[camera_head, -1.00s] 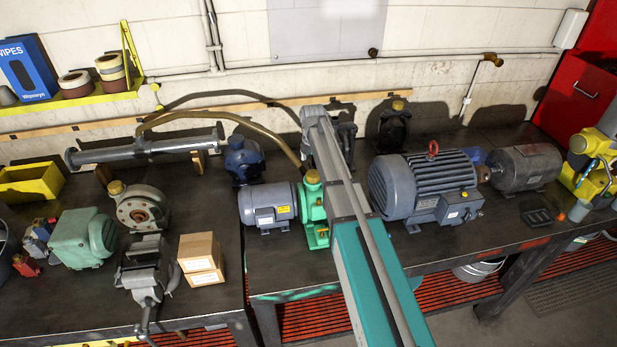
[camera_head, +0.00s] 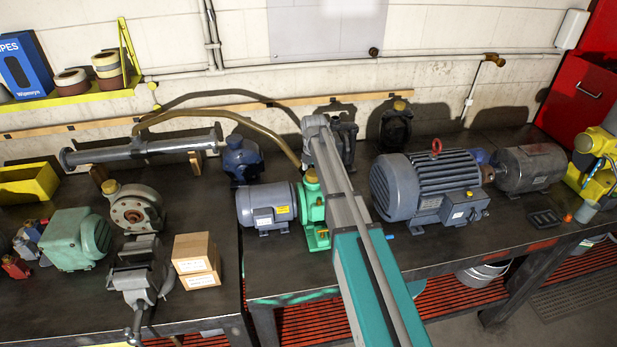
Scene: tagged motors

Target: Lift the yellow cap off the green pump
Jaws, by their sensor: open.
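The green pump (camera_head: 313,213) stands on the bench at the front end of a blue-grey motor, partly covered by my arm on its right. Its yellow cap (camera_head: 311,177) sits on top of the green pump. My arm crosses the view from the bottom, passing just right of the pump, and its far joint is above and behind the cap.
The blue-grey motor (camera_head: 266,208) adjoins the pump on the left. A large grey motor (camera_head: 428,187) stands to the right. A brass-coloured curved pipe (camera_head: 262,125) arches behind the pump. Other yellow caps sit on a grey pump (camera_head: 136,208) and a black pump (camera_head: 396,128).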

